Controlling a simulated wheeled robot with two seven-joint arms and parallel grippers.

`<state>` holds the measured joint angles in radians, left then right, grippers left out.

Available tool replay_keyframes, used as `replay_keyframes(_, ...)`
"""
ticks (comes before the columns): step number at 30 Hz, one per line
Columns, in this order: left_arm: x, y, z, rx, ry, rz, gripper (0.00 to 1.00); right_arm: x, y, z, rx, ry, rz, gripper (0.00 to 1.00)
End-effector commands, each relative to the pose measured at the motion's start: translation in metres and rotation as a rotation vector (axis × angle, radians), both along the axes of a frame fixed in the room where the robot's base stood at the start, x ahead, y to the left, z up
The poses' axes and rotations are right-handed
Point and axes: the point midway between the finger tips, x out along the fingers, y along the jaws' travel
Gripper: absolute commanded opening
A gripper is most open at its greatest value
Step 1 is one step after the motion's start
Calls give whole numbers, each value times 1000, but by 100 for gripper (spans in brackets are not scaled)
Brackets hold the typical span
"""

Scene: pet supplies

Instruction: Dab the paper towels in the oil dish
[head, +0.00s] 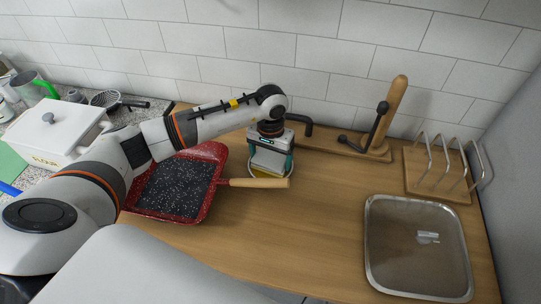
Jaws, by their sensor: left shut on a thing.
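My left gripper (268,164) points down near the middle of the counter, its teal fingers shut on a pale wad that looks like the paper towels (266,160). Directly under it is a small round dish (257,176) with a pale rim and yellowish contents, which looks like the oil dish. The gripper and the wad hide much of the dish. I cannot tell whether the wad touches the oil. My right gripper is not in view.
A red speckled pan (180,188) lies left of the dish, its wooden handle (262,183) passing close in front. A wooden stand (378,140) and wire rack (437,170) are behind and right. A metal tray (417,247) lies front right.

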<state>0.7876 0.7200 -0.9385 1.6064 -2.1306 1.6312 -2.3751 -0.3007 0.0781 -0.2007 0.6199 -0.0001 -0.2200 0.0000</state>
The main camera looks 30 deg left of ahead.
Motion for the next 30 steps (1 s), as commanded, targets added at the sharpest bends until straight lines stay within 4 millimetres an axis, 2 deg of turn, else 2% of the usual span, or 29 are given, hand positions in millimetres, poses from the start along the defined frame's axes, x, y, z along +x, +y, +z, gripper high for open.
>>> replay_keyframes(30,-2,0,-4,0,8,-2,68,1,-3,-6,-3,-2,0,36)
